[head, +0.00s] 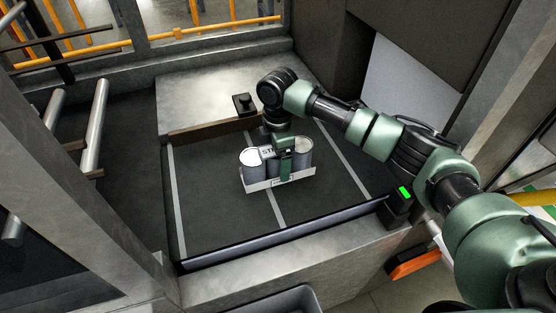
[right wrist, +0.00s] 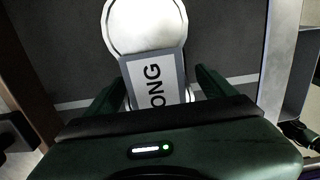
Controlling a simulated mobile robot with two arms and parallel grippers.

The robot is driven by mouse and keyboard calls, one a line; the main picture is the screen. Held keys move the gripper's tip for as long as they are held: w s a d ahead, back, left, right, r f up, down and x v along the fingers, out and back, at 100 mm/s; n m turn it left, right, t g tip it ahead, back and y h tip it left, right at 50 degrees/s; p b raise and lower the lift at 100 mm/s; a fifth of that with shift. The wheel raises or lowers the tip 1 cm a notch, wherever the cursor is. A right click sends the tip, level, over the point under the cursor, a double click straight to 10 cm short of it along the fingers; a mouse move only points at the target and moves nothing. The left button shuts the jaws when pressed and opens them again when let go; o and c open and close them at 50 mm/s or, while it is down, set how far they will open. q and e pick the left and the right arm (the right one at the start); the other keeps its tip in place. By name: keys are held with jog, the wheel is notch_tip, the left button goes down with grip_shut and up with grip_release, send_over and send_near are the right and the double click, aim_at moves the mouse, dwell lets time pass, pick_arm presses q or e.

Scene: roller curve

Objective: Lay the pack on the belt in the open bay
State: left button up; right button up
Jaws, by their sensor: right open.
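The pack (head: 250,162) is several pale grey cans in a low white tray, with a label on top. It stands upright on the dark belt (head: 215,205), covering part of the belt's middle pale stripe. My right gripper (head: 284,152) is directly over the pack, its fingers down around its middle. In the right wrist view, the open fingers (right wrist: 162,85) lie on either side of the label (right wrist: 154,82), which shows the letters "ONG". A pale round can top (right wrist: 145,25) shows beyond it. Finger contact is hard to tell. My left gripper is out of view.
A dark rail (head: 280,236) edges the belt's near side. A black button box (head: 244,103) sits on the metal ledge behind. A box with a green light (head: 404,192) stands at the right corner. The belt is bare left and right of the pack.

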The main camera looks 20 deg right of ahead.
notch_tip(320, 180, up, 12)
jog(key=b, duration=0.2)
jog(key=shift+f+b, duration=0.15)
jog(key=shift+b, duration=0.15)
